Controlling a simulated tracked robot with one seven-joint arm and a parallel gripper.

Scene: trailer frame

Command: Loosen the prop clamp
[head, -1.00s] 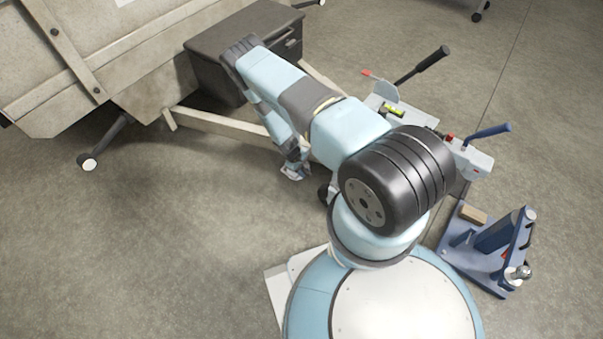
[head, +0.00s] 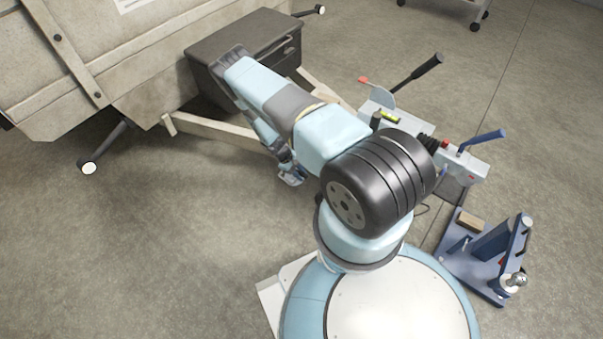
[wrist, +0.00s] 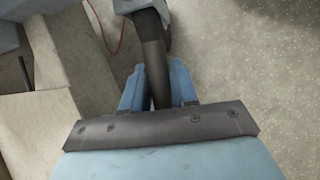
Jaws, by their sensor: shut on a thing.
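My gripper (wrist: 155,90) has its two blue fingers on either side of a dark upright bar (wrist: 153,48) in the wrist view and is shut on it. The bar's upper end meets a grey metal part (wrist: 142,6). I cannot tell for sure whether the bar is the prop clamp's handle. In the head view my gripper (head: 290,178) is low beside the pale drawbar beam (head: 215,134), and my own arm hides much of what lies behind it. No clamp can be made out there.
The grey coupling with levers (head: 472,160) is at right. A blue tool stand (head: 485,258) stands on the floor. Floor at lower left is clear.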

